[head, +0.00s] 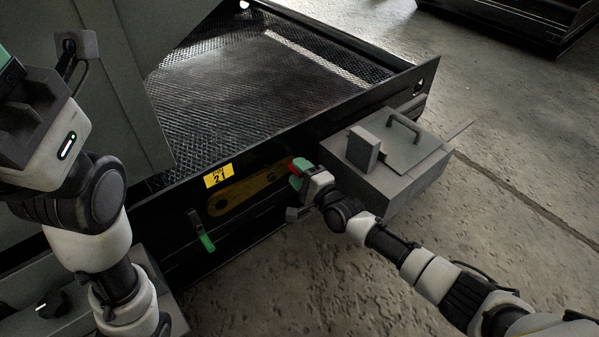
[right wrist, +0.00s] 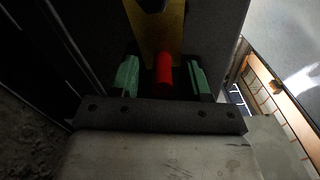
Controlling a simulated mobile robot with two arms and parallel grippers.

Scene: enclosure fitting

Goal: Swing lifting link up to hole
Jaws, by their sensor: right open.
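The lifting link (head: 245,192) is a dull yellow bar lying along the dark side wall of the tray, its right end higher than its left. A rounded eye shows at its left end. A red pin or grip (head: 301,164) is at its right end. My right gripper (head: 296,176) is at that end. In the right wrist view, the red grip (right wrist: 164,70) stands between the two green fingers of my open right gripper (right wrist: 162,80), with gaps beside it. The yellow link (right wrist: 160,28) runs away behind it. My left gripper (head: 12,75) is raised at the left edge, partly cut off.
A mesh-floored tray (head: 330,118) lies behind the wall. A yellow label (head: 218,175) is above the link, and a green-ended lever (head: 203,232) lower left. A grey box (head: 385,165) with a handle stands right of my gripper. A grey panel (head: 110,90) rises at left.

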